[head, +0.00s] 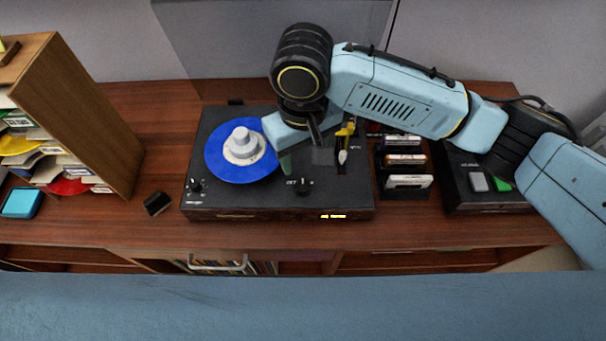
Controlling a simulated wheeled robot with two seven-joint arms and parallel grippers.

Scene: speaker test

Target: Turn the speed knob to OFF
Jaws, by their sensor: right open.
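A black turntable (240,205) stands on the wooden cabinet, with a blue record (222,168) and a pale grey stepped piece (241,146) at the record's centre. The speed knob (303,187) is a small dark knob at the front middle of the deck, with white OFF lettering just left of it. Its exact pointer direction is too small to tell. My right gripper (299,149) is open above the deck, behind the knob and apart from it, beside the record's right edge. Its hand hides part of the deck. My left gripper is not in view.
Another knob (195,186) sits at the deck's front left. A yellow-and-white tonearm part (343,150) stands close right of my gripper. Cartridge-like cases (408,182) and a black box (482,205) are further right. A wooden shelf unit (80,110) stands left.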

